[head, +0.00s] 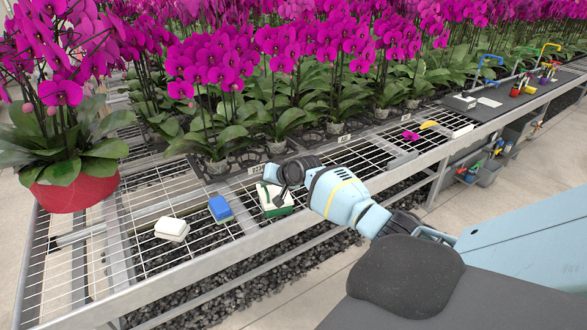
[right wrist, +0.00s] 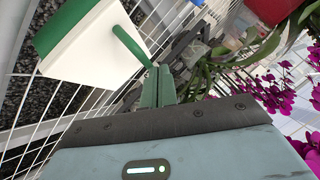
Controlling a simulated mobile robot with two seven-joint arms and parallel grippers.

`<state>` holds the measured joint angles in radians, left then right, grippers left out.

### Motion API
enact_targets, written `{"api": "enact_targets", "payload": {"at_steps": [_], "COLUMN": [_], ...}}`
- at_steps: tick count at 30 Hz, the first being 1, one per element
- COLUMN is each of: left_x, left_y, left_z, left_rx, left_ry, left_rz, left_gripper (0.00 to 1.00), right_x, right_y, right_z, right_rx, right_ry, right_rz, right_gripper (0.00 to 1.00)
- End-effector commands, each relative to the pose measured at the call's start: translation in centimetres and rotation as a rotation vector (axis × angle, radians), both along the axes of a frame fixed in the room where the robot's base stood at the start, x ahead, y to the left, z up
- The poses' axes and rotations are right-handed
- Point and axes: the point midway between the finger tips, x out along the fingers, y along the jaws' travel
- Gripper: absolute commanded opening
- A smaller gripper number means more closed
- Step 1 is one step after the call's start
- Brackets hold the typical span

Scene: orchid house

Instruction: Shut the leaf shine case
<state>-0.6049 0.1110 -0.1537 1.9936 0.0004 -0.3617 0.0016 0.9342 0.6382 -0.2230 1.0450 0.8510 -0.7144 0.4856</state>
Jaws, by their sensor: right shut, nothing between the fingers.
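The leaf shine case (head: 277,209), white and green, sits on the wire bench near its front edge in the head view. In the right wrist view the case (right wrist: 90,62) shows a broad white face, a green edge and a green bar reaching toward my fingertips. How far its lid stands open is not clear. My right gripper (head: 283,186) is shut and empty over the back right of the case and hides part of it. Its fingers (right wrist: 158,82) are close to the end of the green bar; I cannot tell whether they touch. My left gripper is not in view.
A blue and green block (head: 220,208) and a white box (head: 172,229) lie left of the case. A red pot (head: 78,192) with an orchid stands far left. Potted orchids line the back. The bench's front rail (head: 200,277) runs close in front.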

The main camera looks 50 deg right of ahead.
Motion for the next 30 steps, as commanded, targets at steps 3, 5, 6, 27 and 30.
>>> {"api": "enact_targets", "payload": {"at_steps": [3, 5, 6, 27, 30], "left_x": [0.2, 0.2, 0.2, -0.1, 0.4], "left_y": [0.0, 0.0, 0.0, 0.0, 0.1], "left_z": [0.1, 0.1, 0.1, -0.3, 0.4], "left_rx": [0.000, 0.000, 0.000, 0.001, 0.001], "left_ry": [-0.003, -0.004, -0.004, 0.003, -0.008], "left_rz": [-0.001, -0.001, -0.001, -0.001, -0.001], "left_gripper": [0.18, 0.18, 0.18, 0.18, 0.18], "right_x": [0.0, 0.0, -0.1, -0.9, -0.9], "right_y": [0.1, 0.1, 0.1, -1.4, -1.4], "right_z": [-0.2, -0.2, -0.2, -0.5, 0.3], "right_rx": [0.002, 0.002, 0.002, 0.000, 0.000], "right_ry": [0.004, 0.004, 0.004, 0.009, 0.006], "right_rz": [0.002, 0.002, 0.002, 0.000, 0.000], "right_gripper": [0.00, 0.00, 0.00, 0.00, 0.00]}}
